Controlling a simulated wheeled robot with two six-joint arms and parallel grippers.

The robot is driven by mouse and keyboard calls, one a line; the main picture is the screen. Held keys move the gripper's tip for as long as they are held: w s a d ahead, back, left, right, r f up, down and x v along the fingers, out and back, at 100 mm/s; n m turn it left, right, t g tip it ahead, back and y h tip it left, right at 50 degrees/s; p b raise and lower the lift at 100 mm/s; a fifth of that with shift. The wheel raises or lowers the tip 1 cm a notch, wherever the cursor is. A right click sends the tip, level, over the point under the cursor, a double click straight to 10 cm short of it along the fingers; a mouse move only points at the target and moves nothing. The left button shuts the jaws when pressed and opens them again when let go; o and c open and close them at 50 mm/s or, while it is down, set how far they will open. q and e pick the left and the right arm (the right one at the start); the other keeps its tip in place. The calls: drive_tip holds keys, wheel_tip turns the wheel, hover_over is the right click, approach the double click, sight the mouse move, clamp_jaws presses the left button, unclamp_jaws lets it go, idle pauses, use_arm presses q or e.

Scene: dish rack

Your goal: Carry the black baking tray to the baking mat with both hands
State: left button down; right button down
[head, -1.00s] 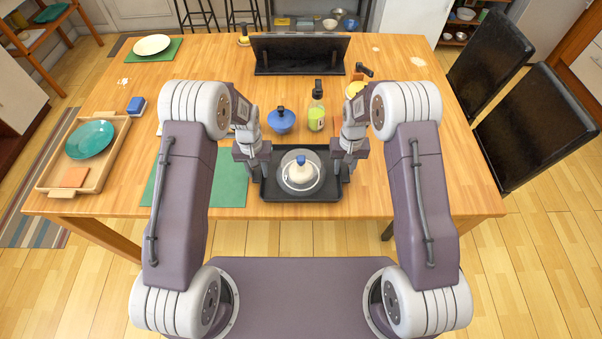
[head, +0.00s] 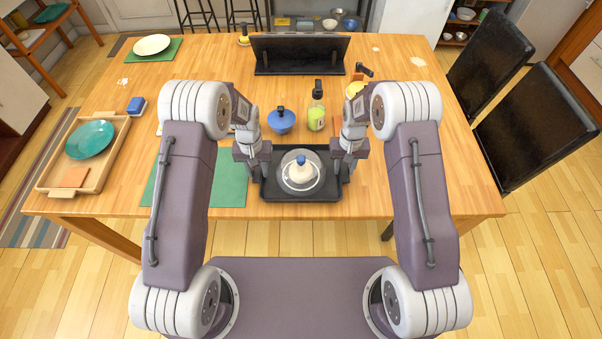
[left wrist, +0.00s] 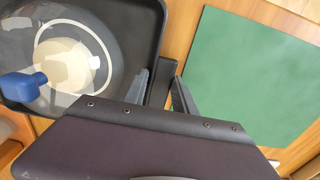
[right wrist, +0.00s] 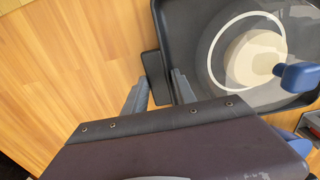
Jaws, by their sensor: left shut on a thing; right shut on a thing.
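The black baking tray (head: 300,196) is level at the table's front edge. A clear dome with a blue knob (head: 300,160) over something cream-coloured stands in it. My left gripper (head: 257,180) is shut on the tray's left handle, which shows in the left wrist view (left wrist: 166,72). My right gripper (head: 343,180) is shut on its right handle, seen in the right wrist view (right wrist: 156,75). The fingertips are partly hidden by the palms. The green baking mat (head: 232,187) lies just left of the tray, bare in the left wrist view (left wrist: 255,75), partly hidden by my left arm in the head view.
A wooden tray (head: 122,140) with a teal plate is at the far left. A blue pot (head: 281,120) and a green bottle (head: 316,118) stand behind the black tray. A black stand (head: 300,55) is at the back. The table's right side is clear.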

drive_tip(key=shift+r, duration=0.1)
